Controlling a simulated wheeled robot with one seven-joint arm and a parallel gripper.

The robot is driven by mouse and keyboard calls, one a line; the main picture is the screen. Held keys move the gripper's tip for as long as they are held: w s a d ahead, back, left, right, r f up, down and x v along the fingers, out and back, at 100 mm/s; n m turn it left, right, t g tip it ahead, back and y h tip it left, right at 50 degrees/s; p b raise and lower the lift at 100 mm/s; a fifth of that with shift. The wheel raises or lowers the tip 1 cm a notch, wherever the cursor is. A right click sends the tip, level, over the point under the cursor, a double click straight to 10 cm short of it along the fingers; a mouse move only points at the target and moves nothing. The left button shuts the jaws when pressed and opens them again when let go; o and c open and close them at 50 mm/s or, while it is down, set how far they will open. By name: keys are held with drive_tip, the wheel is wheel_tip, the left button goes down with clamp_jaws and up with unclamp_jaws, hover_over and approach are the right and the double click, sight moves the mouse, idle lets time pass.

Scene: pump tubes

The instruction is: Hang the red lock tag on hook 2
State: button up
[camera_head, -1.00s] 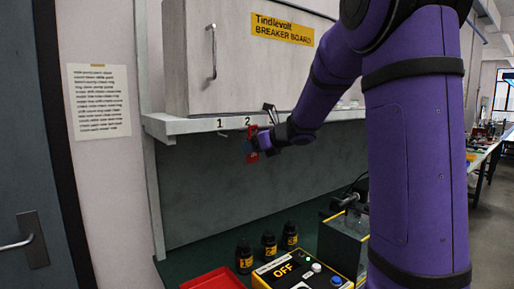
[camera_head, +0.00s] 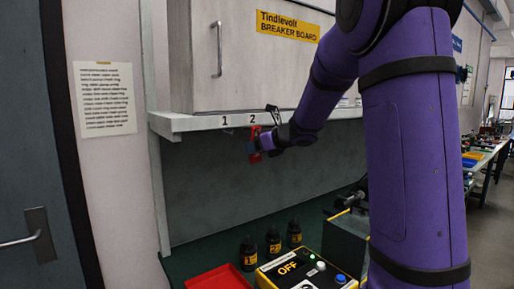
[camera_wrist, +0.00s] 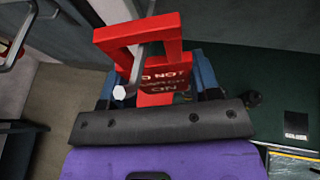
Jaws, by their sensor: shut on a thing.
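The red lock tag (camera_wrist: 166,75) is a red frame with an open window and a lettered plate, partly readable as "DO NOT". My gripper (camera_wrist: 157,84) is shut on the plate between its blue fingers. In the head view the tag (camera_head: 254,138) hangs just below the shelf edge, under the label 2 (camera_head: 252,119). In the wrist view a grey metal rod with a white end (camera_wrist: 120,93), which looks like a hook, appears to pass through the tag's window. Whether the tag rests on it cannot be told.
Label 1 (camera_head: 225,121) is on the shelf edge (camera_head: 190,123) to the left. Below are a red tray (camera_head: 218,278), several black numbered bottles (camera_head: 273,242) and a yellow-edged control box (camera_head: 300,270) reading OFF. The cabinet (camera_head: 240,70) stands above.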

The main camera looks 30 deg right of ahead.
drive_tip(key=o, duration=1.1)
drive_tip(key=shift+c, duration=0.2)
drive_tip(key=s+d+r+m+t+h, duration=0.2)
drive_tip(key=s+r+m+h, duration=0.3)
drive_tip(key=s+r+m, duration=0.6)
drive_tip(key=s+a+f+m+g, duration=0.3)
drive_tip(key=s+a+f+m, duration=0.1)
drive_tip(key=s+m, duration=0.4)
drive_tip(key=s+a+f+m+g, duration=0.3)
drive_tip(key=s+a+f+m, duration=0.2)
drive_tip(key=s+a+m, duration=0.2)
drive_tip(key=s+a+f+m+g+y, duration=0.1)
drive_tip(key=s+a+f+m+g, duration=0.2)
drive_tip(key=s+m, duration=0.7)
drive_tip(key=a+f+m, duration=0.2)
drive_tip(key=a+m, duration=0.1)
drive_tip(key=shift+s+a+g, duration=0.2)
drive_tip(key=shift+s+g, duration=0.1)
drive_tip(key=shift+s, duration=0.05)
